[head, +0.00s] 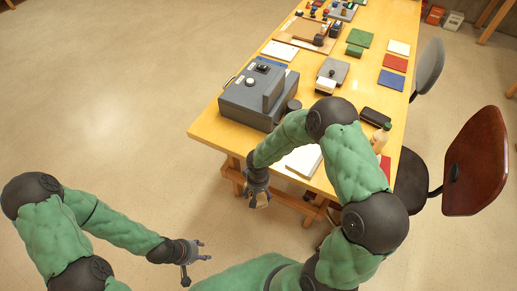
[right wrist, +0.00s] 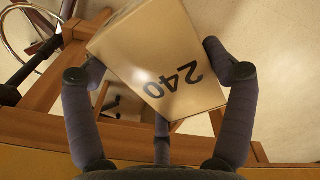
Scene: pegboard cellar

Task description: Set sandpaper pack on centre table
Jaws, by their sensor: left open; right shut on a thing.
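The sandpaper pack (right wrist: 160,62) is a tan box printed "240" in the right wrist view. My right gripper (right wrist: 160,76) is shut on it, with fingers on both sides. In the head view my right gripper (head: 258,197) hangs beside the near end of the long yellow table (head: 209,131); the pack is mostly hidden there. My left gripper (head: 197,252) is open and empty over the floor, away from the table.
A grey box-shaped device (head: 254,98) stands on the near left corner of the table. Several coloured sheets, a grey pad (head: 333,70) and small items cover much of the top. A brown chair (head: 474,163) stands at the right side. The floor at left is clear.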

